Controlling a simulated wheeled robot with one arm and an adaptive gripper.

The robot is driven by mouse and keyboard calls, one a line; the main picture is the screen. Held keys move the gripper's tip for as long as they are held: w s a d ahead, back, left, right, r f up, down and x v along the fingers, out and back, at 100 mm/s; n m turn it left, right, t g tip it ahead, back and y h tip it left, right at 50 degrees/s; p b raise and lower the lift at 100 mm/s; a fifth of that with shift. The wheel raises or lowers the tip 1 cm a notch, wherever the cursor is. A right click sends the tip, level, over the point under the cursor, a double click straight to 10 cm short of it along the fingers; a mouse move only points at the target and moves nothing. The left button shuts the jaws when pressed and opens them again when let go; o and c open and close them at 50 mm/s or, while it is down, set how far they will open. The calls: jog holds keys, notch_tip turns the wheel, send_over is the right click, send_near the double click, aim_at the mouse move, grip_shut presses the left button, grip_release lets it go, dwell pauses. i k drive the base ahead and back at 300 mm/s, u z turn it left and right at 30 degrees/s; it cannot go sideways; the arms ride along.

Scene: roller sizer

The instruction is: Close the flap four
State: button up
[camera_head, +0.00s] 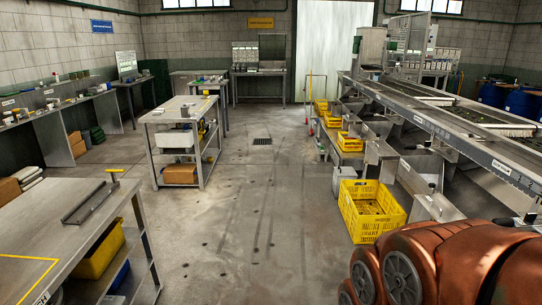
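The roller sizer (448,130) runs along the right side, a long grey metal machine with labels on its side rail. Several metal outlet chutes with plates stand along its left side, among them a near one (437,208) and one farther back (381,153). I cannot tell which plate is flap four, nor whether it is open or shut; no number is readable. My gripper is not in view. Rounded orange-brown parts with grey discs, apparently my arm, cover the bottom right and hide the near end of the sizer.
A yellow crate (351,222) stands on the floor below the near chutes; smaller yellow crates (350,143) sit farther along. A steel table (60,240) with an angled metal piece (90,202) is at the near left. A steel cart (178,115) stands mid-left. The central floor is clear.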

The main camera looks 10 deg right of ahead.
aim_at(444, 208)
jog(key=i, duration=2.8)
jog(key=z, duration=2.6)
jog(key=i, duration=0.95)
jog(key=u, duration=1.1)
